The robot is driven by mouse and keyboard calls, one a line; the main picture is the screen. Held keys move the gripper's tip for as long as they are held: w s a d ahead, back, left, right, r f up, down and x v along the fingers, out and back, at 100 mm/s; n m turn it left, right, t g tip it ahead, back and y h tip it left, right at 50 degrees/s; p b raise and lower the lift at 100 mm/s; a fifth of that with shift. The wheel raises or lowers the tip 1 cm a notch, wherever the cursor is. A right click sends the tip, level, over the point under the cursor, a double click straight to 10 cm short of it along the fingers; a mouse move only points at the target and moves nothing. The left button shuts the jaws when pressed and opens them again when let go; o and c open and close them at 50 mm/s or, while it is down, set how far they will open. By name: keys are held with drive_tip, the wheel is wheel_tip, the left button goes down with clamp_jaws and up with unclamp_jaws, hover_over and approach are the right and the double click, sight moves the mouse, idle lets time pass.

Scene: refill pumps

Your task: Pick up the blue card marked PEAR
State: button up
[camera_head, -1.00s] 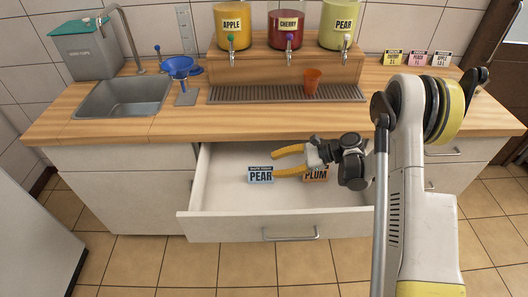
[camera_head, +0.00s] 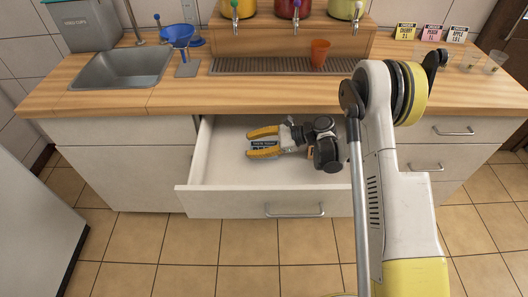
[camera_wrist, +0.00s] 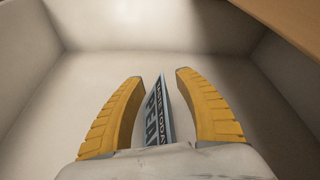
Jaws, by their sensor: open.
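The blue card marked PEAR (camera_head: 263,143) stands in the open drawer, mostly hidden in the head view by my gripper (camera_head: 250,144). In the wrist view the blue card (camera_wrist: 161,110) stands upright, seen nearly along its top, with dark lettering. The two yellow fingers of my gripper (camera_wrist: 159,77) are open, one on each side of the card. A gap shows between the card and the right finger; the lower part of the card is close to the left finger. I cannot tell whether it touches.
An orange card (camera_head: 311,153) shows partly behind my wrist. The drawer (camera_head: 215,180) is pulled out, with walls around my gripper and free floor to the left. The wooden counter (camera_head: 130,99) overhangs behind. An orange cup (camera_head: 319,53) stands on the drip grate.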

drive_tip(key=c, duration=0.7)
drive_tip(key=shift+r, duration=0.1)
drive_tip(key=shift+r+p, duration=0.25)
drive_tip(key=shift+p, duration=0.05)
drive_tip(key=shift+c, duration=0.2)
wheel_tip(320, 180, up, 4)
drive_tip(key=shift+f+p, duration=0.1)
drive_tip(key=shift+p, duration=1.05)
clamp_jaws()
drive_tip(key=s+d+r+p, duration=0.4)
drive_tip(key=s+d+r, duration=0.1)
drive_tip(key=d, duration=0.5)
drive_tip(key=shift+d+r, duration=0.2)
drive_tip(key=shift+r, duration=0.6)
unclamp_jaws()
drive_tip(key=shift+s, duration=0.1)
drive_tip(key=o, duration=1.6)
